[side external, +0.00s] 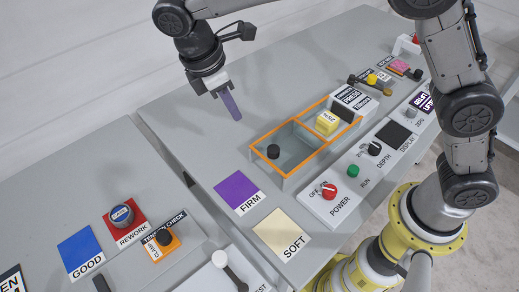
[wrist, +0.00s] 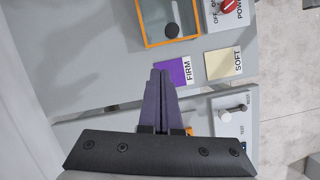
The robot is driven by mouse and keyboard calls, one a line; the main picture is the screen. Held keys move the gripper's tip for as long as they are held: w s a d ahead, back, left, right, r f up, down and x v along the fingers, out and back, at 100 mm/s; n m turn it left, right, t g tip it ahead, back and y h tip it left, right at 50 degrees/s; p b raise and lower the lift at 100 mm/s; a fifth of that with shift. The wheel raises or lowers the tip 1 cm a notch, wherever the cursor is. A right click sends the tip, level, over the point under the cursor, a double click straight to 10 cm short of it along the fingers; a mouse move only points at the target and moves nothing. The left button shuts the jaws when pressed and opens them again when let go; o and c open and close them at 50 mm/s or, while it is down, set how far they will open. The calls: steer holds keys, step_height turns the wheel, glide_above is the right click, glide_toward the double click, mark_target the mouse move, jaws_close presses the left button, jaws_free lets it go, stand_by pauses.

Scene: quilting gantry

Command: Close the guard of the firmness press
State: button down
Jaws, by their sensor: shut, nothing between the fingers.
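The firmness press has an orange-framed, box-like part (side external: 283,181) in the side view. A clear panel with a round black knob (side external: 273,152), apparently the guard, lies over its left half. The knob also shows at the top of the wrist view (wrist: 172,31), inside the orange frame (wrist: 143,25). A yellow labelled block (side external: 327,122) sits in the right half, beside a dark block (side external: 343,111). My gripper (side external: 232,106), with purple fingers, is shut and empty, held above the table, up and left of the knob and apart from it. Its fingers (wrist: 160,72) show shut in the wrist view.
The press's control panel (side external: 340,190) has a red POWER knob (side external: 329,191) and a green RUN button (side external: 353,171). Purple FIRM (side external: 236,190) and cream SOFT (side external: 281,232) pads lie left of the press. The table behind the press is mostly clear.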

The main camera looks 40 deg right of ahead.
mark_target(307, 129)
steer(key=s+a+f+n, duration=0.1)
steer(key=s+a+f, duration=0.15)
steer(key=f, duration=0.25)
steer(key=shift+h, duration=0.3)
steer(key=shift+s+d+f, duration=0.1)
steer(key=shift+d+f, duration=1)
steer(key=shift+f, duration=0.3)
steer(key=shift+s+d+f, duration=0.15)
steer(key=shift+d+f, duration=0.95)
steer(key=shift+f, duration=0.35)
steer(key=shift+s+d+f, duration=0.1)
steer(key=shift+d+f, duration=1)
steer(key=shift+f, duration=0.3)
steer(key=shift+d, duration=0.15)
steer(key=shift+d, duration=0.4)
steer(key=d, duration=1.6)
steer(key=shift+d, duration=0.15)
